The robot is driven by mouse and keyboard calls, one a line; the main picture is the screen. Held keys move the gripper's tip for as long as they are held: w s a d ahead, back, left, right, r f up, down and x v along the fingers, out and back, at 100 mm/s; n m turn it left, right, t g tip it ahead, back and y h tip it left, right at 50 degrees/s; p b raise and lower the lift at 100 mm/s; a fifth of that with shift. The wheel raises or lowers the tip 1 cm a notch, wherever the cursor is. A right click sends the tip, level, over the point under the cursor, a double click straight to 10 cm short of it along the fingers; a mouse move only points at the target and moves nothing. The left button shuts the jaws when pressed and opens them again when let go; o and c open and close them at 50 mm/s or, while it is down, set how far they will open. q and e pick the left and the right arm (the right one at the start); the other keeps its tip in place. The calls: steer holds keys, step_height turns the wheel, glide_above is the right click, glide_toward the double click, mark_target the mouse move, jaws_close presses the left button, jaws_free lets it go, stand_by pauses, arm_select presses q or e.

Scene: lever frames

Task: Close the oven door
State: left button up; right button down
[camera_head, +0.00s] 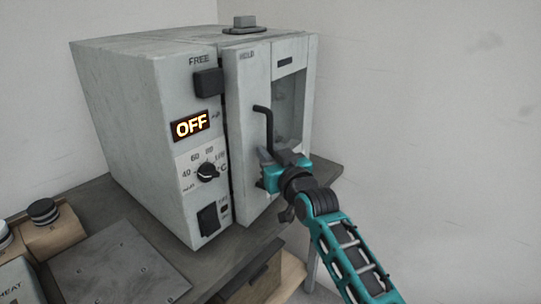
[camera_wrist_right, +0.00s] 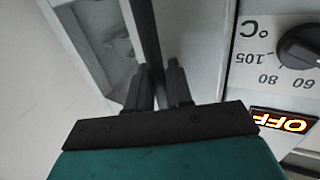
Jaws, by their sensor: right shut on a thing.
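The oven (camera_head: 130,90) is a grey box on the table, with a front panel holding a lit "OFF" display and a dial. Its door (camera_head: 240,130), marked "HOLD" and with a window, stands right of this panel. A narrow dark gap runs between panel and door; I cannot tell whether the door is fully seated. The black bar handle (camera_head: 268,125) stands upright on the door. My right gripper (camera_head: 268,160) is shut on the lower part of the handle. In the right wrist view, the gripper's fingers (camera_wrist_right: 158,88) flank the dark handle bar (camera_wrist_right: 146,40). My left gripper is out of view.
The dark table (camera_head: 150,245) carries a flat metal plate (camera_head: 118,265) and a tan container with a black cap (camera_head: 43,211) at the lower left. A small block (camera_head: 245,22) sits on top of the oven. The space right of the oven, before the wall, looks clear.

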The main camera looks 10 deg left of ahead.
steer(key=c, duration=1.2)
jaws_free()
steer(key=shift+s, duration=0.1)
steer(key=p+v, duration=0.1)
steer(key=v, duration=1.1)
steer(key=shift+s+d, duration=0.25)
steer(key=shift+s, duration=0.05)
